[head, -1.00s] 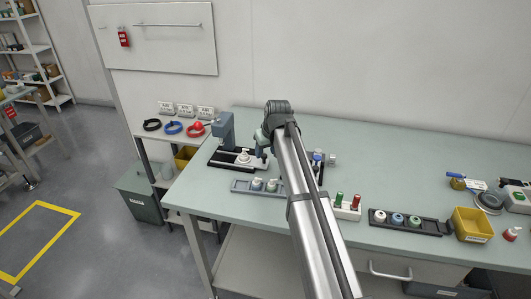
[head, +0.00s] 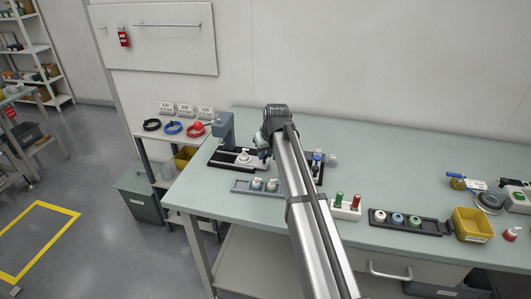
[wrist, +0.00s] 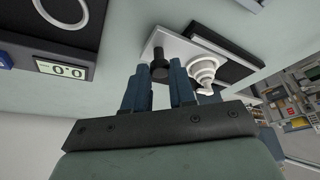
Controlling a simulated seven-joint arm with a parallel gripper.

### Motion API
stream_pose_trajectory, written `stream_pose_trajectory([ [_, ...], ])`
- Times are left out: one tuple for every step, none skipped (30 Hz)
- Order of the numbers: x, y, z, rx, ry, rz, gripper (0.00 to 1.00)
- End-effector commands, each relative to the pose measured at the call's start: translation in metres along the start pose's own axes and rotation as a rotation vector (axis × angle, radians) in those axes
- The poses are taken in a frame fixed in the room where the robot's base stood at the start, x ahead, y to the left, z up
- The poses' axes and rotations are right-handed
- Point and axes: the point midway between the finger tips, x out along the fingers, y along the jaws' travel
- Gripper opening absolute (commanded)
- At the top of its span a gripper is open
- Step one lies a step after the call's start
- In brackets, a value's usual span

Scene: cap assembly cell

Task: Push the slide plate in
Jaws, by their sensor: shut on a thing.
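The slide plate (head: 247,163) is a pale plate on a black base at the left of the bench, below a grey press-like stand (head: 226,130). A white stepped round part (head: 243,156) sits on it. In the wrist view, the plate (wrist: 172,42) carries a black knob (wrist: 158,66) and the white part (wrist: 206,72). My gripper (wrist: 157,80) has its two blue fingers closed around the knob, one on each side. In the head view, my gripper (head: 264,152) is at the plate's right end, and my arm hides part of this area.
A grey tray with white parts (head: 257,184) lies in front of the plate. A block with red and green pegs (head: 345,206), a black tray with several caps (head: 405,221) and a yellow bin (head: 472,224) stand to the right. A display box (wrist: 62,69) shows 0.0.

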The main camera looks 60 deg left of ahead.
Motion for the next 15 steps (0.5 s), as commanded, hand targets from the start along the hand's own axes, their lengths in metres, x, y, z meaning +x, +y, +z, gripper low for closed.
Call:
stream_pose_trajectory([
  [-0.0001,0.0004,-0.0001,0.0,0.0,0.001,0.03],
  [-0.0001,0.0004,-0.0001,0.0,0.0,0.001,0.0],
  [-0.0002,0.0004,-0.0001,0.0,0.0,0.001,0.0],
  [-0.0002,0.0004,-0.0001,0.0,0.0,0.001,0.0],
  [-0.0002,0.0005,-0.0001,0.0,0.0,0.001,0.0],
  [-0.0002,0.0005,-0.0001,0.0,0.0,0.001,0.0],
  [-0.0002,0.0005,-0.0001,0.0,0.0,0.001,0.0],
  [-0.0002,0.0005,-0.0001,0.0,0.0,0.001,0.0],
  [-0.0002,0.0005,-0.0001,0.0,0.0,0.001,0.0],
  [-0.0002,0.0005,-0.0001,0.0,0.0,0.001,0.0],
  [-0.0002,0.0006,-0.0001,0.0,0.0,0.001,0.0],
  [-0.0002,0.0006,-0.0001,0.0,0.0,0.001,0.0],
  [-0.0001,0.0005,-0.0003,0.0,0.0,0.001,0.0],
  [0.0,0.0,-0.0007,0.0,0.0,0.001,0.0],
  [0.0005,-0.0013,-0.002,0.0,0.0,0.001,0.0],
])
